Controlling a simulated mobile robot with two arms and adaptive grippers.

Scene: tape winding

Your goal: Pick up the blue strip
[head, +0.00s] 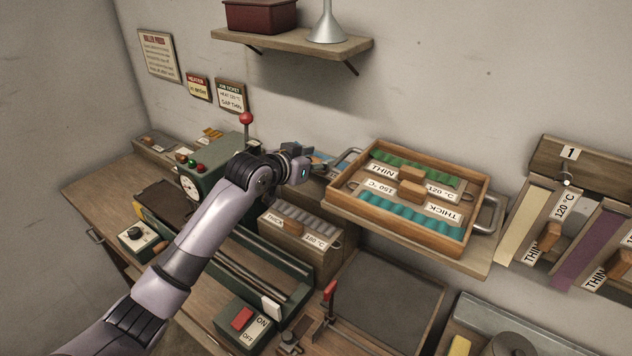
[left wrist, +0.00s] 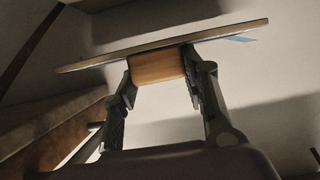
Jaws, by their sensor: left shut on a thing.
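My left gripper (head: 306,163) is above the back of the bench, just left of the wooden tray. In the left wrist view its two fingers are shut on a wooden block (left wrist: 157,68), which is joined to a long thin board (left wrist: 110,58) seen nearly edge-on. A small piece of the blue strip (left wrist: 240,39) shows beyond the board's right part; its face is otherwise hidden. In the head view, only a little blue shows beside the gripper, mostly covered by it. My right gripper is in neither view.
The wooden tray (head: 365,213) with green and teal pieces stands close right of the gripper. A green machine (head: 213,160) with a red-knobbed lever stands to the left. A shelf (head: 290,42) is above. Yellow (head: 525,226) and purple (head: 592,247) strips hang at the right.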

